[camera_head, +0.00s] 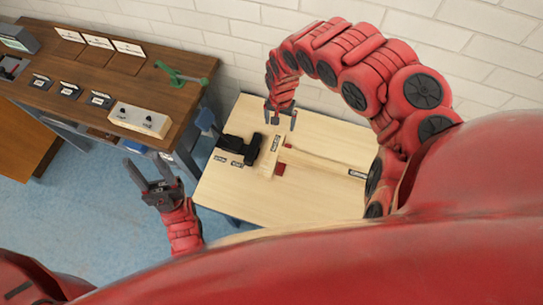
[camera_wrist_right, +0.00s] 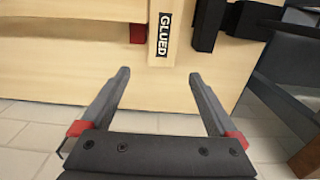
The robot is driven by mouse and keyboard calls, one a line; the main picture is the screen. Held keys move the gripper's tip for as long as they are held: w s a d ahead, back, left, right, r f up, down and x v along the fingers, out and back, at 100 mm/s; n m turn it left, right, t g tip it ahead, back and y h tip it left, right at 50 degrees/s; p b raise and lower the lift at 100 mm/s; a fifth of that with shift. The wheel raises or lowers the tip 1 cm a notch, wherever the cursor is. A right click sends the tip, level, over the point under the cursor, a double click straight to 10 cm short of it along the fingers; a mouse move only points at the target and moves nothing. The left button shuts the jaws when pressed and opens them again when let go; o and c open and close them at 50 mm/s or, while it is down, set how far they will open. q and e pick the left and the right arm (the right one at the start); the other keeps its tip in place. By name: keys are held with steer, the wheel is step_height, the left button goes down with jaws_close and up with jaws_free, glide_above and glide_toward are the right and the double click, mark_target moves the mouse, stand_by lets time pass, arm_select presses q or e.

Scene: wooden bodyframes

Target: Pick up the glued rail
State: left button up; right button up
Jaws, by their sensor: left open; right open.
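The glued rail (camera_head: 267,160) is a pale wooden piece with a GLUED label, on the light wooden table. In the right wrist view the labelled pale piece (camera_wrist_right: 160,55) stands beyond my fingers. My right gripper (camera_head: 280,122) is open and empty above the table's far side, close to the labelled end. In the wrist view its two fingers (camera_wrist_right: 160,76) are apart, pointing toward the label, with nothing between them. My left gripper (camera_head: 146,163) is open and empty, left of the table and away from the rail.
A black clamp-like tool (camera_head: 238,147) lies left of the rail. A long pale rail (camera_head: 325,161) extends right, with red pieces (camera_head: 280,169) near the joint. A dark wooden workbench (camera_head: 100,75) with a control box (camera_head: 139,120) stands left. The front of the light table (camera_head: 250,205) is clear.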

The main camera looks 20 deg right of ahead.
step_height(320, 180, down, 5)
steer(key=shift+r, duration=0.15)
steer(key=shift+w+a+f, duration=0.1)
steer(key=shift+w+f, duration=0.05)
steer(key=shift+f, duration=2.55)
steer(key=shift+c, duration=0.2)
jaws_close()
